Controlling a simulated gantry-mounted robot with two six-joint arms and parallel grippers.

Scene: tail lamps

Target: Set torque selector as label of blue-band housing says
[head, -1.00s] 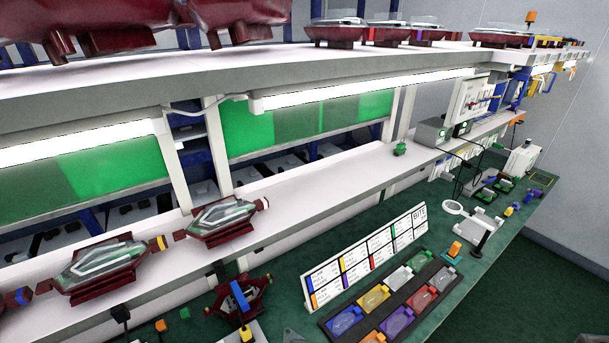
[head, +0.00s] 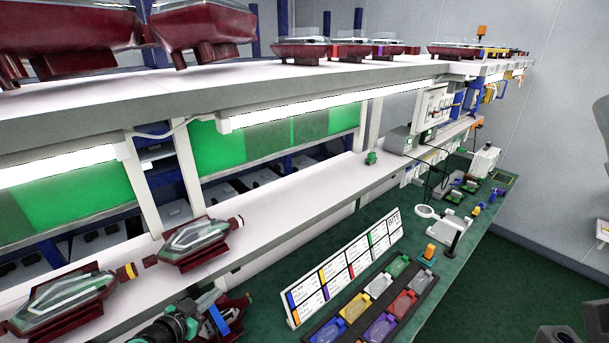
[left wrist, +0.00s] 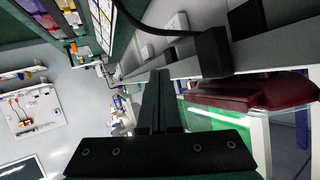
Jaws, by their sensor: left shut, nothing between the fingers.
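A dark red housing (head: 237,306) with a blue strip across it sits on the green bench at the bottom of the head view, partly hidden by my left gripper (head: 205,302). Two more red housings with clear covers lie on the white shelf: one (head: 197,240) with a dark red end, one (head: 70,298) with a yellow band. I cannot make out a label on any of them, nor pick out the torque selector. My left gripper is shut and empty; its closed fingers fill the middle of the left wrist view (left wrist: 160,80). My right gripper cannot be made out.
A white card board (head: 348,268) with coloured marks stands behind a dark tray (head: 402,318) of coloured parts. An orange-topped item (head: 430,252) and a magnifier-like ring (head: 426,211) are farther right. Grey shapes at the bottom right corner are unclear. A shelf overhangs the bench.

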